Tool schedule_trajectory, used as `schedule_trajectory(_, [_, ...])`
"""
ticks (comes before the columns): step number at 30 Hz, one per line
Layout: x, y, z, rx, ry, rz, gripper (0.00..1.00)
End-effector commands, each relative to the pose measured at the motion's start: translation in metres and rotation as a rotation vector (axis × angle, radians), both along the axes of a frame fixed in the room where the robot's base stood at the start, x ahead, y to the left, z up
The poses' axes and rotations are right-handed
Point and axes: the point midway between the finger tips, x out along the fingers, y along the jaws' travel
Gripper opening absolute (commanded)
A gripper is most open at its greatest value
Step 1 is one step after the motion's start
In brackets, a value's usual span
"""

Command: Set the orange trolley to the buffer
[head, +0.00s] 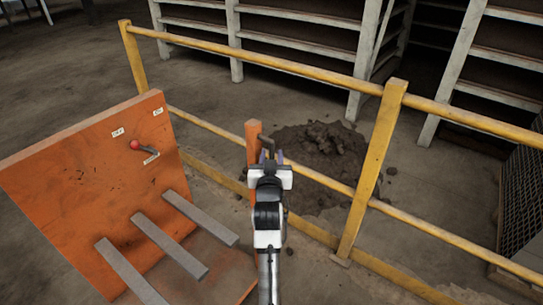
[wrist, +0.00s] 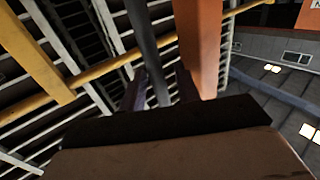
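The orange trolley (head: 95,185) stands at the left in the head view, a tilted orange panel with grey prongs (head: 170,245) at its front. A red-knobbed lever (head: 136,145) sits on the panel between small white labels, too small to read. An orange post (head: 253,143) with a dark bent bar (head: 267,145) stands right of the panel; whether it belongs to the trolley is unclear. My gripper (head: 270,160) is at this bar. In the wrist view, my gripper's purplish fingers (wrist: 160,90) are apart on either side of the dark bar (wrist: 146,45), beside the orange post (wrist: 200,45). Contact cannot be told.
A yellow railing (head: 365,180) runs across behind my gripper. Beyond it lie a dark mound (head: 325,150) and white-framed shelves (head: 300,30). A mesh panel (head: 522,195) stands at the right edge. Bare floor (head: 60,80) is open at the upper left.

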Motion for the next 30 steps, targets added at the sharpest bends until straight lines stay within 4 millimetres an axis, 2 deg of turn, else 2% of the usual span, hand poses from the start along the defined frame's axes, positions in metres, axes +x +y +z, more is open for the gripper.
schedule_trajectory(6, [0.0001,0.0000,-0.0004,0.000,0.000,0.000,0.32])
schedule_trajectory(12, [0.0000,0.0001,-0.0004,0.000,0.001,0.000,0.06])
schedule_trajectory(14, [-0.0001,0.0001,-0.0004,0.000,0.001,0.000,0.00])
schedule_trajectory(30, [-0.0003,0.0003,-0.0013,0.000,0.002,0.001,0.00])
